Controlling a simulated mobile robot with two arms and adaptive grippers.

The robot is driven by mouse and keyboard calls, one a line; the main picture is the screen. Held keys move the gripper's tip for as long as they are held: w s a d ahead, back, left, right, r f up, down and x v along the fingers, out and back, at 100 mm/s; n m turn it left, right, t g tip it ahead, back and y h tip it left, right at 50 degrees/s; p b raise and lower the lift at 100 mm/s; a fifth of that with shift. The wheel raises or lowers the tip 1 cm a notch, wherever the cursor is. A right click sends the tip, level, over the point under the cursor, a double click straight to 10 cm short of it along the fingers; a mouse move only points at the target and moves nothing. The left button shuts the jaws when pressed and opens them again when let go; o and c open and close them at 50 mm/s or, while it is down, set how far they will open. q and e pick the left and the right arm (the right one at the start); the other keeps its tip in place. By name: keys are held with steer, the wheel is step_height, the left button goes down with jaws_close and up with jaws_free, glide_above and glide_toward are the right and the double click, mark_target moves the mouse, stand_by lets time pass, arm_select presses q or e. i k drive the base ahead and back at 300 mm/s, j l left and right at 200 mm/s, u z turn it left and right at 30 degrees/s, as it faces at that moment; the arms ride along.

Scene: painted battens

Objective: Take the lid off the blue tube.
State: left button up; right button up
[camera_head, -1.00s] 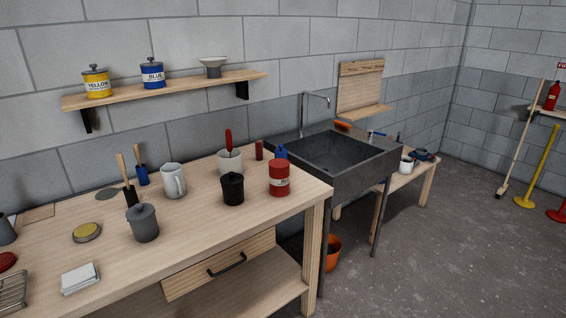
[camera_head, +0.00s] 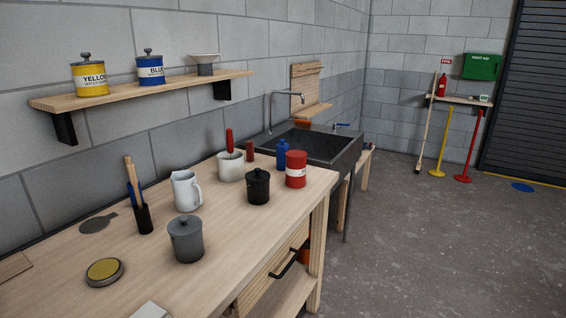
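A small blue tube-shaped container (camera_head: 282,155) with a narrow blue top stands upright at the back of the workbench (camera_head: 230,222), behind the red tin and near the sink. Its lower part is partly hidden by the red tin, and I cannot make out the seam of its lid. A wider blue tin (camera_head: 151,71) labelled BLUE, with a grey knobbed lid on it, stands on the wall shelf (camera_head: 130,93). Neither of my grippers is in view.
Near the blue tube stand the red tin (camera_head: 296,169), a black lidded pot (camera_head: 258,187), a white pot (camera_head: 230,166) and a dark red cylinder (camera_head: 250,151). The dark sink (camera_head: 318,145) adjoins the bench. Open floor (camera_head: 440,235) lies to the right.

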mark_target(282, 147)
steer(key=i+l+u, duration=0.15)
steer(key=l, duration=0.25)
steer(key=i+l+u, duration=0.1)
steer(key=l, duration=0.3)
steer(key=i+l+u, duration=0.15)
steer(key=l, duration=0.25)
steer(key=i+l+u, duration=0.1)
steer(key=l, duration=0.35)
steer(key=i, duration=0.1)
